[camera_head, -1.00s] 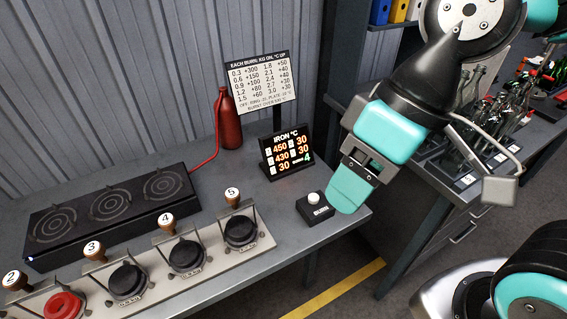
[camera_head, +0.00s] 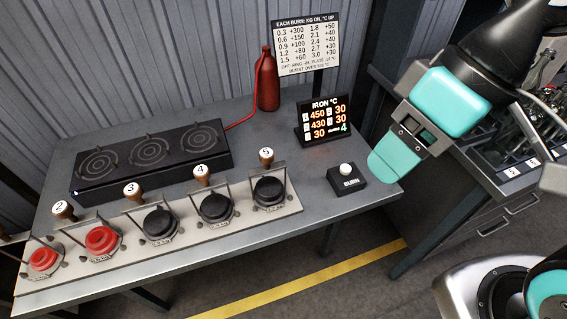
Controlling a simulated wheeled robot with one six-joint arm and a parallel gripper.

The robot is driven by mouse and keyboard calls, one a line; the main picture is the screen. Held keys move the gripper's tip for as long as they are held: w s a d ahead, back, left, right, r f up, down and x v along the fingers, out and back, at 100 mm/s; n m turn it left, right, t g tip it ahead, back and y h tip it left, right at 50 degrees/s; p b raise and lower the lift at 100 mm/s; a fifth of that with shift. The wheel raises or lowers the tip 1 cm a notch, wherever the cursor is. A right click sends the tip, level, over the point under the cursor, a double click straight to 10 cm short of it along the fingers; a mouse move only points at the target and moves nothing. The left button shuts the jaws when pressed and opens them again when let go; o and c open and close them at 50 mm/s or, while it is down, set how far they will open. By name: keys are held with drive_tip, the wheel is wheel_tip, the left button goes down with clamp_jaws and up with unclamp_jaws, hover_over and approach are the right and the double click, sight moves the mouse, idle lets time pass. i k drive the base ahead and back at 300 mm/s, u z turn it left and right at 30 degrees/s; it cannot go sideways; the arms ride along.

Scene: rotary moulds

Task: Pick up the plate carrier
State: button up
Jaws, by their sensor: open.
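My gripper (camera_head: 392,168) hangs at the upper right with its teal fingers pointing down and left. It is empty, near the table's right end beside the burn button. No object in view can be told for certain as the plate carrier. On the table, a long pale base (camera_head: 225,222) bears a row of round moulds with numbered wooden knobs. The moulds at the left are red (camera_head: 102,241); those at the right are black (camera_head: 270,191).
A black three-ring burner (camera_head: 150,170) stands behind the moulds, joined by a red hose to a red bottle (camera_head: 268,85). A temperature display (camera_head: 325,122), a printed chart (camera_head: 305,45) and a burn button (camera_head: 346,178) stand at the right. Floor with a yellow line (camera_head: 300,285) lies in front.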

sight(268, 194)
drive_tip(key=u, duration=0.3)
drive_tip(key=k, duration=1.05)
drive_tip(key=u, duration=1.3)
drive_tip(key=i, duration=1.25)
drive_tip(key=z, duration=0.65)
